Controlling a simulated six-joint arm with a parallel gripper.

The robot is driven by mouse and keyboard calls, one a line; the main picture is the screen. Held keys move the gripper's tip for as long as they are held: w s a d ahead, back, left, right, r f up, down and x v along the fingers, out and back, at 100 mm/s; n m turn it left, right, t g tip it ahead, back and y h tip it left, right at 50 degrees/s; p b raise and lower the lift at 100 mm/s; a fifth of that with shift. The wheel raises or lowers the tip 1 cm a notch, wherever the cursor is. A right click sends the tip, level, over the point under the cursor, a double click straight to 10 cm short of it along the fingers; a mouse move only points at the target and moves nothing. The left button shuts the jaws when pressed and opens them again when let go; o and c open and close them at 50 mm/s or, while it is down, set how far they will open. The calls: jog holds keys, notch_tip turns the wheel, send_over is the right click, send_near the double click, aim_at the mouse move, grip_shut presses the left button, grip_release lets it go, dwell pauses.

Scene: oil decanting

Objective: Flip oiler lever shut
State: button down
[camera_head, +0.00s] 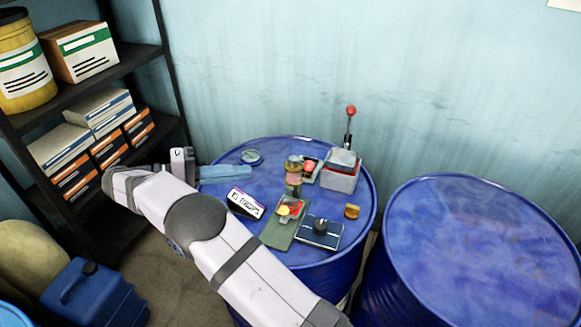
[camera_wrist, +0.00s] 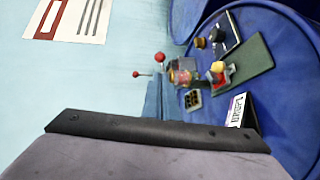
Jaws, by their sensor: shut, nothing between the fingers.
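The oiler (camera_head: 293,172), a small glass-and-brass body with amber contents, stands near the middle of the blue drum top. It also shows in the wrist view (camera_wrist: 181,76), with two red knobs beside it. In the head view, a red knob (camera_head: 310,166) sits just right of the oiler; which knob belongs to its lever I cannot tell. My gripper (camera_head: 247,173) is shut and empty, its blue fingers pointing right toward the oiler from the left, apart from it. The blue fingers also show in the wrist view (camera_wrist: 153,86).
A grey box (camera_head: 340,180) with an upright red-knobbed lever (camera_head: 350,114) stands behind right. A label card (camera_head: 246,203), green mat (camera_head: 280,236), knob panel (camera_head: 320,231) and brass piece (camera_head: 352,211) crowd the front. A second drum (camera_head: 480,250) is bare. Shelves (camera_head: 105,80) stand left.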

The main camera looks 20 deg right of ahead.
jog(key=p, duration=0.6)
send_near(304, 165)
jog(key=x, duration=0.5)
jog(key=shift+s+d+f, duration=0.1)
jog(key=shift+d+f, duration=0.25)
jog(key=shift+d, duration=0.3)
